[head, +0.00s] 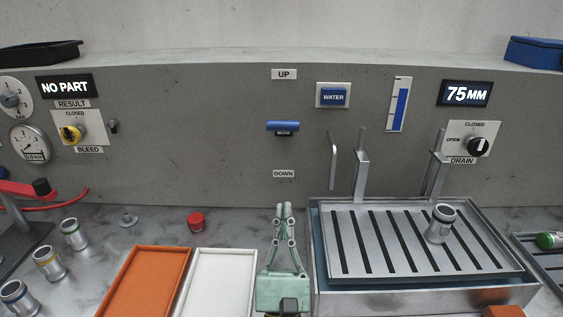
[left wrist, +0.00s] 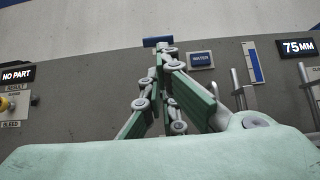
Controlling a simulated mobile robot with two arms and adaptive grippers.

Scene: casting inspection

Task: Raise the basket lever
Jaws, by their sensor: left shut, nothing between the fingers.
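The basket lever has a blue handle (head: 283,127) on the grey wall panel, between the UP label (head: 284,74) and the DOWN label (head: 284,173). My left gripper (head: 284,207) is green, shut and empty, pointing up below the DOWN label and apart from the handle. In the left wrist view the blue handle (left wrist: 158,42) shows just beyond the fingertips, partly hidden by them. The slatted metal basket (head: 352,262) sits over the tank at the right, with a metal casting (head: 440,223) standing on it. My right gripper is not in view.
An orange tray (head: 143,283) and a white tray (head: 220,285) lie left of my gripper. A red cap (head: 196,221) stands behind them. Several castings stand at the far left. Upright metal hanger bars (head: 361,165) rise at the basket's back edge, right of the lever.

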